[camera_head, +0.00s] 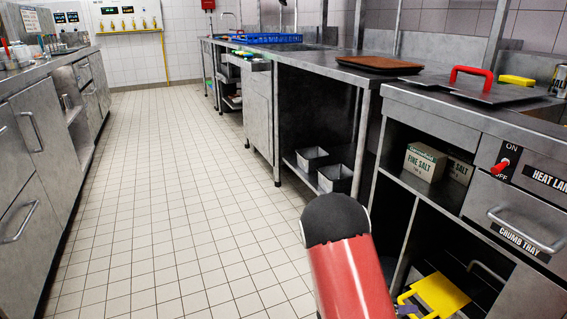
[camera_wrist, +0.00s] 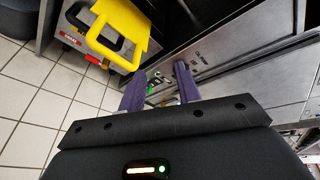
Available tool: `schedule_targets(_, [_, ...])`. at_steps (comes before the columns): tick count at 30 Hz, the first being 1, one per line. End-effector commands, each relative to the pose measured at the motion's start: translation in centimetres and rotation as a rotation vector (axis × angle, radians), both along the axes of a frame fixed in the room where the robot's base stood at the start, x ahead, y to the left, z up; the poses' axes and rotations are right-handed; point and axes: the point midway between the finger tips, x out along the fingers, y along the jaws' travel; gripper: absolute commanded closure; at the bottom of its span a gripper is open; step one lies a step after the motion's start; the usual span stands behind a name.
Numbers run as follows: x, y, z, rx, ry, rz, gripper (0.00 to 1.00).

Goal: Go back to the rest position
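My gripper (camera_wrist: 160,75) shows in the wrist view. Its two purple fingers stand apart with nothing held between them, so it is open and empty. Beyond the fingertips is a grey metal unit front with a small green light, a little to the left of a cabinet front. My red arm link with a dark cap shows at the bottom middle of the head view.
A yellow object with a handle (camera_wrist: 122,28) is near the fingers' upper left; a yellow piece (camera_head: 440,295) shows low right. The right counter (camera_head: 325,62) holds a brown board (camera_head: 380,63) and a red-handled plate (camera_head: 478,88). The tiled floor (camera_head: 165,190) is clear.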

Motion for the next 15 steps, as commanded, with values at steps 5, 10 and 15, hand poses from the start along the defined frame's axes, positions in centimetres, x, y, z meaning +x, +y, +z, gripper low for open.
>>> schedule_targets(5, [-3.4, 0.6, 6.5, 0.194, -0.425, -0.335, 0.67])
schedule_targets(10, [-6.9, 2.2, 10.9, 0.372, -0.802, -0.657, 0.67])
schedule_targets(15, [-10.0, 4.8, 14.8, 0.552, -1.15, -0.99, 0.67])
